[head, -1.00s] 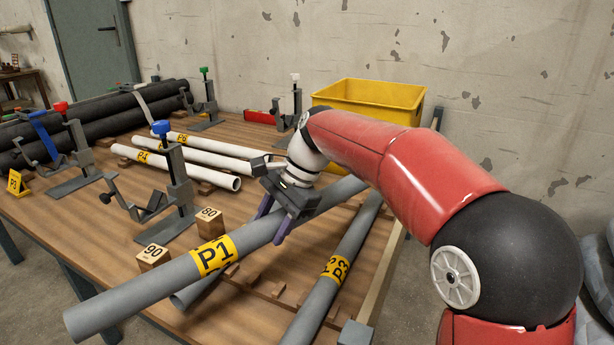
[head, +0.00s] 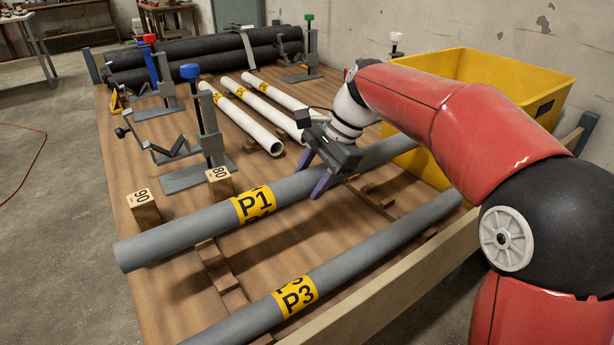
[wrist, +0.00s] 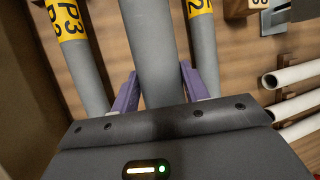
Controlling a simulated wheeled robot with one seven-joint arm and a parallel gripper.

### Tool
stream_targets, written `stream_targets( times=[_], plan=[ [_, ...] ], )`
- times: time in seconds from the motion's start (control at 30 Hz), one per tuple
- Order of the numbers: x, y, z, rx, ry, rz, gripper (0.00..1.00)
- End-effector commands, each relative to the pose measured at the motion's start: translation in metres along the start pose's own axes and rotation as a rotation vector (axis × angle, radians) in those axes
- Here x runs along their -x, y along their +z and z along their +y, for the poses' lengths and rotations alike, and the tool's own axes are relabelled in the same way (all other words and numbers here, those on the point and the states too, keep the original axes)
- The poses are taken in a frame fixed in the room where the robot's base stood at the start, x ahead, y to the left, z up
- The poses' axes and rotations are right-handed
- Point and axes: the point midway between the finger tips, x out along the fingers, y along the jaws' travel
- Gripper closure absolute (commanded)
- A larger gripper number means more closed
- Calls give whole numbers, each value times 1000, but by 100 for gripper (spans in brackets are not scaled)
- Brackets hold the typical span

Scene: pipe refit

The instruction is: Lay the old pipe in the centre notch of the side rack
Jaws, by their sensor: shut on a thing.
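My gripper (head: 315,174) is shut on the grey old pipe P1 (head: 195,224), with a purple finger on each side of it. The pipe lies slantwise across the head view, yellow P1 label left of my gripper, near end free. In the wrist view the held pipe (wrist: 155,50) runs between my fingers (wrist: 158,90). The side rack (head: 230,294) shows as wooden rails with blocks below and beside the pipe.
Grey pipe P3 (head: 355,268) lies to the right, along the table's edge board. Pipe P2 (wrist: 205,50) shows in the wrist view. A blue-topped clamp stand (head: 205,125), blocks 90 (head: 145,209) and 80 (head: 220,182), and a yellow bin (head: 490,85) stand nearby.

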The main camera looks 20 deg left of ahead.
Motion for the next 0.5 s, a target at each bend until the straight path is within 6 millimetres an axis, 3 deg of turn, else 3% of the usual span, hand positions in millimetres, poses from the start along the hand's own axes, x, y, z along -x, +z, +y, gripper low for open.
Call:
stream_targets(
  times=[0.5],
  plan=[
    [-44, -18, 13, 1, -2, 1, 88]
  ],
)
